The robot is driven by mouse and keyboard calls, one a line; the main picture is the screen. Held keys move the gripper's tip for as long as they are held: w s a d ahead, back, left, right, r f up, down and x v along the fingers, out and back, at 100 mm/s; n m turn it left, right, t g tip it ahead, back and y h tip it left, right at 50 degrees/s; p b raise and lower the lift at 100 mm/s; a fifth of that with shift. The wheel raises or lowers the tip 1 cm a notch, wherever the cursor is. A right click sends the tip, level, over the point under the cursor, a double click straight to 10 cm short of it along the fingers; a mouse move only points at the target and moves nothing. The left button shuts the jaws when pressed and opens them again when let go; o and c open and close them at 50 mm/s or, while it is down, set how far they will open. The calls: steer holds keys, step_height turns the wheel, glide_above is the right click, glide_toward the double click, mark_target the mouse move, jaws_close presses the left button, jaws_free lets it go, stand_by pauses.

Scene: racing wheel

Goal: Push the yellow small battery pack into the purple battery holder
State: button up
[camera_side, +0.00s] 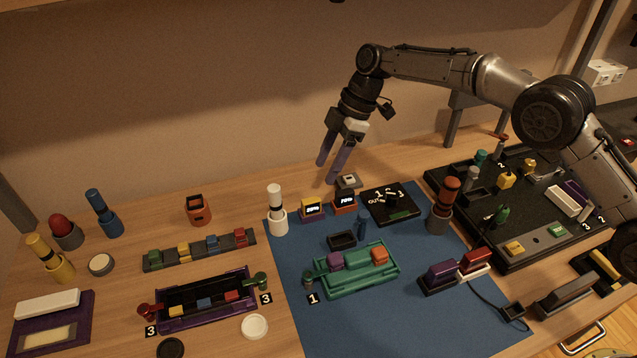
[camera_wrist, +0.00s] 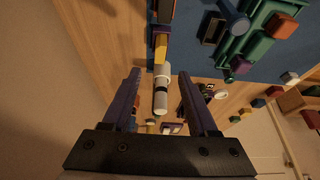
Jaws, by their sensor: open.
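A long purple holder (camera_side: 250,283) stands at the front left in the side view, with a red knob at its left end and a green one at its right end. A small yellow block (camera_side: 175,311) sits in its left part, beside a blue block (camera_side: 204,303) and a red block (camera_side: 232,296). I cannot tell how deep the yellow block sits. Another yellow block (camera_side: 183,250) is on the dark strip behind. My gripper (camera_side: 327,173) is open and empty, high above the back of the table, well right of the holder. Its parted fingers (camera_wrist: 160,76) show in the wrist view.
A white cylinder (camera_side: 277,215) stands left of my gripper, near two small display boxes (camera_side: 312,209). A green tray (camera_side: 335,290) with purple and orange blocks lies on the blue mat (camera_side: 400,325). A black board (camera_side: 480,245) stands at the right. White and black discs lie near the holder.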

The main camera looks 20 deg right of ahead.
steer(key=shift+v, duration=1.85)
